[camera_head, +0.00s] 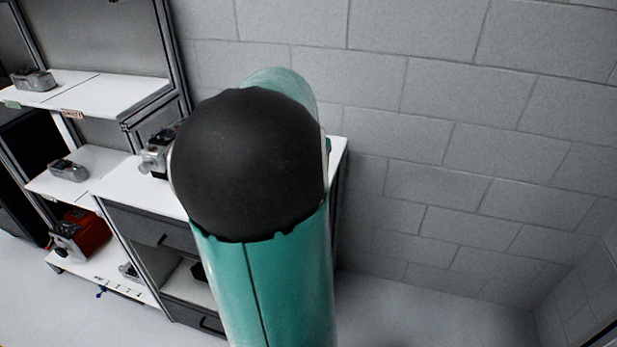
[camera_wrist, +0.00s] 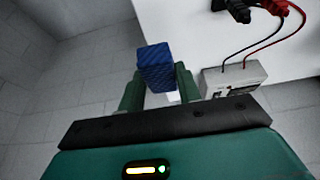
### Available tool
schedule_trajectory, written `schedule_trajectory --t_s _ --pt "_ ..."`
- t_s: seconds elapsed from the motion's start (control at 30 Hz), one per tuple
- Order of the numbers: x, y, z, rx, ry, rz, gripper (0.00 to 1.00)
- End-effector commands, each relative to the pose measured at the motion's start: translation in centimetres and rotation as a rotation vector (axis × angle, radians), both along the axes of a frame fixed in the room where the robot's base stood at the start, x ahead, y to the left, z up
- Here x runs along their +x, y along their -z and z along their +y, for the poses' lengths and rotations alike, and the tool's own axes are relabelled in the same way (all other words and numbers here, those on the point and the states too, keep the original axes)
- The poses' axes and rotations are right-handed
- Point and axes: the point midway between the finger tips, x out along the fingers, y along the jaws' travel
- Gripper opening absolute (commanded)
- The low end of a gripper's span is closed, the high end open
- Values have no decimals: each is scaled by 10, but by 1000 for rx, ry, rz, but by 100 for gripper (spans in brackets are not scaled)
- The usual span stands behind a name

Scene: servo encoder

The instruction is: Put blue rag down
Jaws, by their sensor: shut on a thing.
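The blue rag (camera_wrist: 156,68) is a folded, textured blue block in the wrist view. My gripper (camera_wrist: 158,82) is shut on it, with one green finger on each side. The rag shows in front of the edge of a white worktop (camera_wrist: 200,38); I cannot tell how high it is above the surface or whether it touches. In the head view my arm fills the middle and hides my gripper and the rag. Part of a white worktop (camera_head: 126,184) shows there, left of my arm.
A grey box (camera_wrist: 233,78) with red and black cables stands right of the gripper in the wrist view. In the head view, shelves (camera_head: 115,97) with grey devices stand left, a red device (camera_head: 84,236) sits low, and a block wall (camera_head: 450,130) rises right.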

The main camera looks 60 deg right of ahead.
Motion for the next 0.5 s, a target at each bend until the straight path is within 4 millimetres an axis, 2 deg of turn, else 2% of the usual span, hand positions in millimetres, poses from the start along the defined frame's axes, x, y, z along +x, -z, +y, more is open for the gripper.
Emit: schedule_trajectory --t_s 0.33,0.5 --pt "26 29 -56 1 3 3 16" --pt "38 60 -78 2 3 3 16"
